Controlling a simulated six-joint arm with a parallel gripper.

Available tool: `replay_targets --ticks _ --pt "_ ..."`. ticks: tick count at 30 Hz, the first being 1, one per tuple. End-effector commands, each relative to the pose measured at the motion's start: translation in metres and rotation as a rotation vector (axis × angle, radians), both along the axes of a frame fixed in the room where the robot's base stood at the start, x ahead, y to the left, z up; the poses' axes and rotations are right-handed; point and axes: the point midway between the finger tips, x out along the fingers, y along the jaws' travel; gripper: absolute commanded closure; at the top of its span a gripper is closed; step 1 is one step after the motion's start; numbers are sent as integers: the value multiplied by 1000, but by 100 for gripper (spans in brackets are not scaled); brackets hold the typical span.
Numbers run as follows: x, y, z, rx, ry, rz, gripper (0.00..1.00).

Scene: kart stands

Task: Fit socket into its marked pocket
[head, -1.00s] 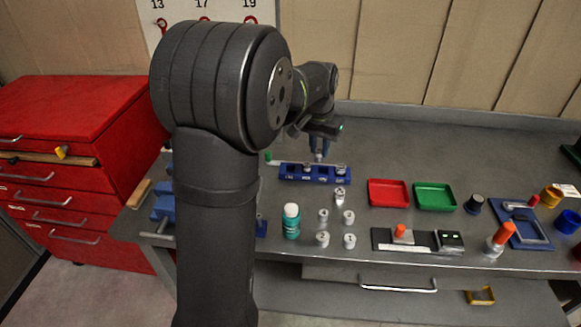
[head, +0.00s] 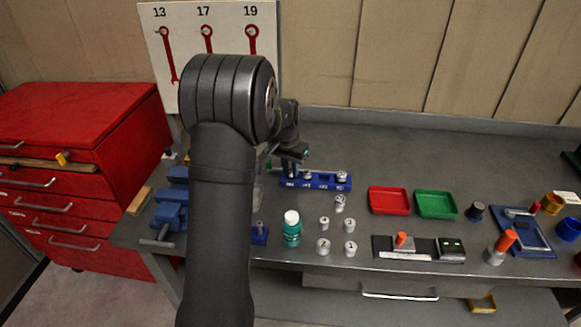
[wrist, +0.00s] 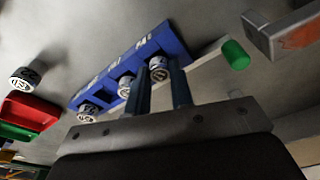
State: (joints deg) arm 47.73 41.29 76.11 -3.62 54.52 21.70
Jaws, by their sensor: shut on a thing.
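The blue socket rail (head: 327,186) lies near the back of the bench, with white markings along its front. My gripper (head: 291,164) is at the rail's left end, low over it. In the wrist view my gripper (wrist: 162,78) is shut on a grey socket (wrist: 158,68), held at the rail end nearest the green-tipped bar. I cannot tell whether this socket is seated in a pocket or just above it. Two other sockets stand in the rail, a middle one (wrist: 125,86) and an end one (wrist: 88,112). The held socket is mostly hidden in the head view.
Several loose sockets (head: 340,203) stand in front of the rail, near a teal bottle (head: 291,230). A red tray (head: 389,200) and a green tray (head: 435,204) lie to the right. A green-tipped bar (wrist: 235,54) lies beside the rail's end. A blue vise (head: 172,200) is at left.

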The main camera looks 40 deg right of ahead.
Motion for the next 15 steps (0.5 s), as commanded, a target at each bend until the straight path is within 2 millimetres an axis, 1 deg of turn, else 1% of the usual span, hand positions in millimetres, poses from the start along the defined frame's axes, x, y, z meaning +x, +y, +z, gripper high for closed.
replay_targets --ticks 5,9,10,11,12,13,15 --pt "0 0 1 -1 -1 0 100" --pt "0 0 -3 -1 0 0 100" --pt "0 0 -2 -1 -2 0 73" --pt "0 0 -2 -1 -2 0 68" --pt "0 0 -2 -1 -1 0 60" --pt "0 0 -2 -1 -1 0 57" --pt "0 0 -2 -1 -1 0 57"
